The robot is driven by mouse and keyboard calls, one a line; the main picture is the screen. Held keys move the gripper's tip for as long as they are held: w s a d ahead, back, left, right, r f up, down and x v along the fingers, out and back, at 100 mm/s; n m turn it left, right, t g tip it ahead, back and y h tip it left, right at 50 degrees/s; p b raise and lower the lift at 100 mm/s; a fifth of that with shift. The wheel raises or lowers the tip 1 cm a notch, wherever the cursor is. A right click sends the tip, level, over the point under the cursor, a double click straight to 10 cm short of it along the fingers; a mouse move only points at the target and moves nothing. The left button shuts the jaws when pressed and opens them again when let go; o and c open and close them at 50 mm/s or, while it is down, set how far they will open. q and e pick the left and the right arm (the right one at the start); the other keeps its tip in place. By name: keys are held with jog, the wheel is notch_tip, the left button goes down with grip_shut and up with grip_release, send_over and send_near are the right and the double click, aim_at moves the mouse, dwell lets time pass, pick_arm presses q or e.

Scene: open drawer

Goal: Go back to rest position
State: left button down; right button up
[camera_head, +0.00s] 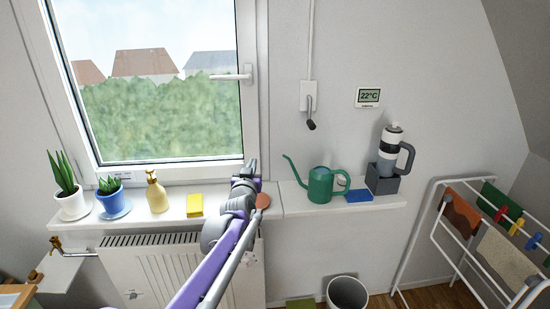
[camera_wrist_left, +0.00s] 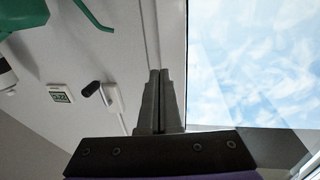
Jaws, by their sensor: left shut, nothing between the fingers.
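My left gripper (camera_head: 248,168) is at the end of my purple arm, which reaches up from the bottom of the head view. It is in front of the sill, near the window's lower right corner. In the left wrist view its two dark fingers (camera_wrist_left: 161,98) lie together, shut, with nothing between them. My arm hides part of the sill and radiator. My right gripper is not in view.
The window (camera_head: 160,100) has its handle (camera_head: 231,77) horizontal. On the sill (camera_head: 290,205) stand potted plants (camera_head: 70,200), a yellow bottle (camera_head: 156,192), a green watering can (camera_head: 320,186) and a flask (camera_head: 391,148). A drying rack (camera_head: 430,220) stands right; a bin (camera_head: 347,292) is below.

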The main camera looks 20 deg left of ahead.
pick_arm(q)
jog(key=shift+d+f, duration=0.1)
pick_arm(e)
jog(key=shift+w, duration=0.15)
pick_arm(q)
jog(key=s+d+f+m+g+h+p, duration=0.1)
jog(key=s+d+f+m+g+h, duration=0.15)
jog(key=s+d, duration=0.5)
jog(key=s+d+f+m+g+h+p, duration=0.1)
jog(key=s+d+f+g+h, duration=0.15)
jog(key=s+d, duration=0.5)
jog(key=s+d+f+g, duration=0.2)
jog(key=s+f, duration=0.2)
jog(key=s, duration=0.4)
jog(key=s+d+f+g+h+p, duration=0.1)
jog(key=s+d+f+g, duration=0.1)
jog(key=s+f, duration=0.3)
jog(key=s+d+f+g, duration=0.2)
jog(key=s+f, duration=0.3)
jog(key=s, duration=0.6)
jog(key=shift+s+d+m, duration=0.3)
jog(key=shift+s+m, duration=0.05)
jog(key=shift+s, duration=0.05)
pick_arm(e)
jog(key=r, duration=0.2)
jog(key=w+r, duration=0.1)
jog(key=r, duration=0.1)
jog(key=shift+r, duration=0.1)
